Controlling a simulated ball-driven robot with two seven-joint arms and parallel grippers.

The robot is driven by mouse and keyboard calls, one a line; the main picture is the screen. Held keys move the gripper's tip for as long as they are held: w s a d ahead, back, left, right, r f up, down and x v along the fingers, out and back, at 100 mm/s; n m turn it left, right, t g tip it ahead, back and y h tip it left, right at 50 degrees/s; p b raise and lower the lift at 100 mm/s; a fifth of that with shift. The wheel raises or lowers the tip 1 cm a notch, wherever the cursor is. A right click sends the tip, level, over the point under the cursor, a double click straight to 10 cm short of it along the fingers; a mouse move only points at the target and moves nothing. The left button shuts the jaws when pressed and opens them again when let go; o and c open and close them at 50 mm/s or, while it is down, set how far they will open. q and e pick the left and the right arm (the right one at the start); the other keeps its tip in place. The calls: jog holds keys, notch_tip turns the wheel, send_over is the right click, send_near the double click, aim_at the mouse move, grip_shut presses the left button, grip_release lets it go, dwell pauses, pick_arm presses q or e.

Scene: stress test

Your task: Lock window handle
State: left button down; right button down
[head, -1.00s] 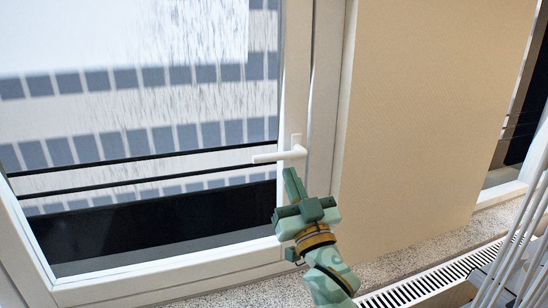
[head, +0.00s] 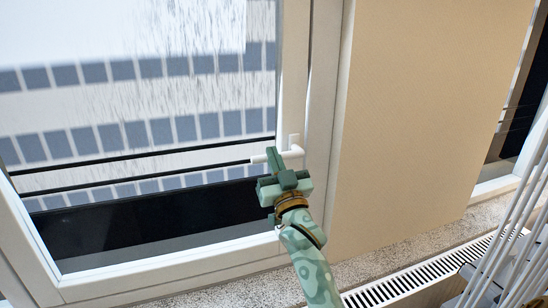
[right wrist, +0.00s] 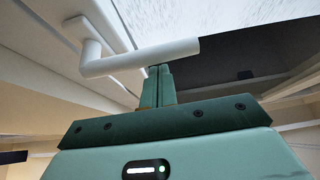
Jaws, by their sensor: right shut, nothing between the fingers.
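The white window handle (head: 294,151) sits on the right side of the window frame, its lever pointing left, roughly horizontal. My green right gripper (head: 271,154) is shut and empty, and its fingertips overlap the lever in the head view. My left gripper is not in view.
The window frame (head: 150,267) surrounds the glass, with a beige wall (head: 420,110) to its right. Below are a speckled sill (head: 375,262) and a slotted grille (head: 430,274). White rods (head: 512,240) stand at the lower right.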

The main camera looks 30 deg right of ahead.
jog(key=shift+w+f, duration=0.1)
jog(key=shift+d+f, duration=0.1)
jog(key=shift+d, duration=0.05)
